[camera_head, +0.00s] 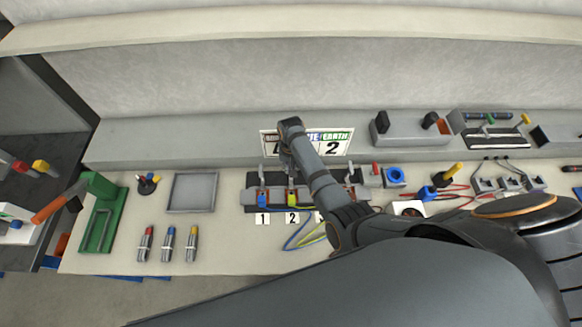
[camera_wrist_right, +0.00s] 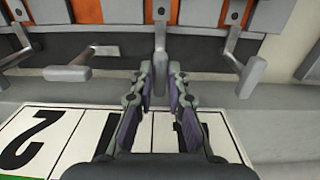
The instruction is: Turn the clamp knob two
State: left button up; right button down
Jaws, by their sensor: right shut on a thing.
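The dark clamp block (camera_head: 250,208) stands mid-bench in the head view, with number cards 1 (camera_head: 262,218) and 2 (camera_head: 292,217) in front; a third card is mostly hidden by my right arm. My right gripper (camera_head: 288,168) reaches down behind the clamp above card 2. In the right wrist view, my right gripper (camera_wrist_right: 160,78) is shut on the middle grey clamp knob (camera_wrist_right: 160,32), its fingers on either side of the lower end. A left knob (camera_wrist_right: 72,72) and a right knob (camera_wrist_right: 250,76) hang on either side. My left gripper is not visible.
A sign (camera_head: 332,148) leans behind the clamp. A grey tray (camera_head: 192,192) and three coloured-top cylinders (camera_head: 168,244) are to the left, beside a green stand (camera_head: 100,213). Blue and yellow wires (camera_head: 300,238) lie in front. More fittings and cables crowd the right side.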

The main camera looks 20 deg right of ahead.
jog(key=c, duration=1.3)
grip_release()
notch_tip(320, 180, up, 12)
